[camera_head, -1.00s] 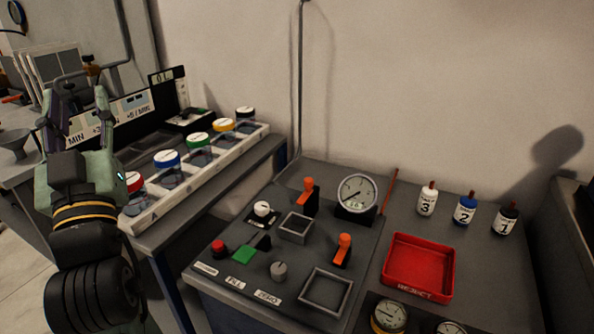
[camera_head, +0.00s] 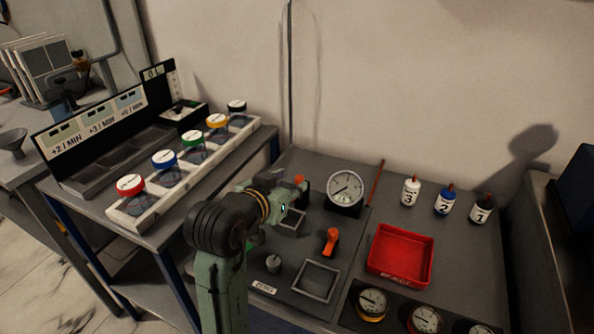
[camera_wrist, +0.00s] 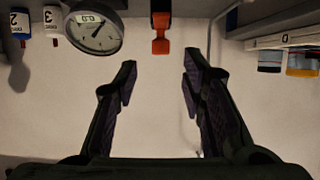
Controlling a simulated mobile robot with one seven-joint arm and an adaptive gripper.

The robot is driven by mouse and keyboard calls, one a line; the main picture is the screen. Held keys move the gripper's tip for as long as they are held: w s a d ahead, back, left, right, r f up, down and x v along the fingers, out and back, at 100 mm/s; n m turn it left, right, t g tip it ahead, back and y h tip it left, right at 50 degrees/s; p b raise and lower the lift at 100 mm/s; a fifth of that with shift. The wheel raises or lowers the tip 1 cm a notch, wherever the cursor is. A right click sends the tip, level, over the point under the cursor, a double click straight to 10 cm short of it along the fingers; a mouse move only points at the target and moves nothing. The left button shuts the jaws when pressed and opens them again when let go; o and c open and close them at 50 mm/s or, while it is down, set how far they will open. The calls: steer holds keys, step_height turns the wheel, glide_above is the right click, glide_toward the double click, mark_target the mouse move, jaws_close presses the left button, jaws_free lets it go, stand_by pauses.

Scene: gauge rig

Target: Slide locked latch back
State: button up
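Two orange-handled latches stand on the grey panel. I cannot tell which is locked. In the wrist view one orange latch (camera_wrist: 160,32) is at the top middle, beyond and between my fingertips. My gripper (camera_wrist: 159,65) is open and empty, its two dark fingers spread apart and not touching the latch. In the head view the fingers are hard to make out beside the rear latch.
A dial gauge (camera_head: 345,188) stands right of the rear latch, close to my gripper. Square frames, a grey knob (camera_head: 273,263) and a red tray (camera_head: 400,256) are nearby. Numbered bottles (camera_head: 446,200) stand at the back right. A rack of coloured-lid jars (camera_head: 165,167) is on the left.

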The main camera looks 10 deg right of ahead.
mark_target(299, 178)
steer(key=x, duration=0.5)
steer(key=shift+w+d+f+p, duration=0.15)
steer(key=shift+w+f+p, duration=0.1)
steer(key=shift+p, duration=0.1)
steer(key=shift+r, duration=0.1)
steer(key=shift+c, duration=0.5)
jaws_close()
